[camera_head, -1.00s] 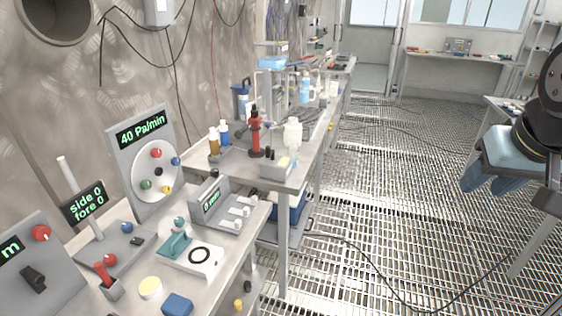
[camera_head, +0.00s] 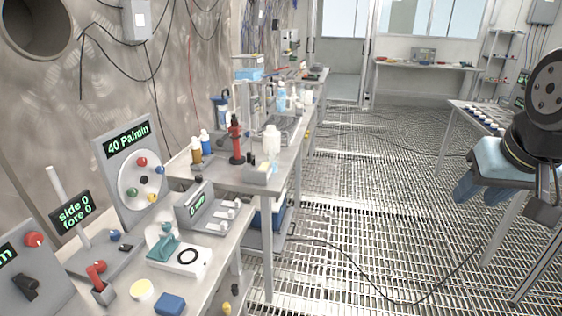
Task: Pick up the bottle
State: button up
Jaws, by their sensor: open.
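Several bottles stand on the tables at the left, and I cannot tell which one the task means. A white bottle (camera_head: 271,142) stands upright near the front right of the second table. An amber bottle (camera_head: 196,151) and a blue bottle (camera_head: 206,142) with white caps stand together at that table's left. A pale blue bottle (camera_head: 281,98) stands farther back. My gripper (camera_head: 482,190) is at the right edge, above the grated floor, with its blue fingers pointing down. It is empty and far from all the bottles.
A red stand (camera_head: 236,140) and a grey box (camera_head: 261,171) are close to the white bottle. The near table (camera_head: 222,240) carries control panels. A table (camera_head: 480,115) stands at the right, behind my arm. The grated floor (camera_head: 350,190) is open, with a black cable across it.

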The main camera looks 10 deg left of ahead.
aim_at(273, 161)
jog(key=z, duration=0.05)
jog(key=i, duration=0.9)
jog(key=u, duration=0.1)
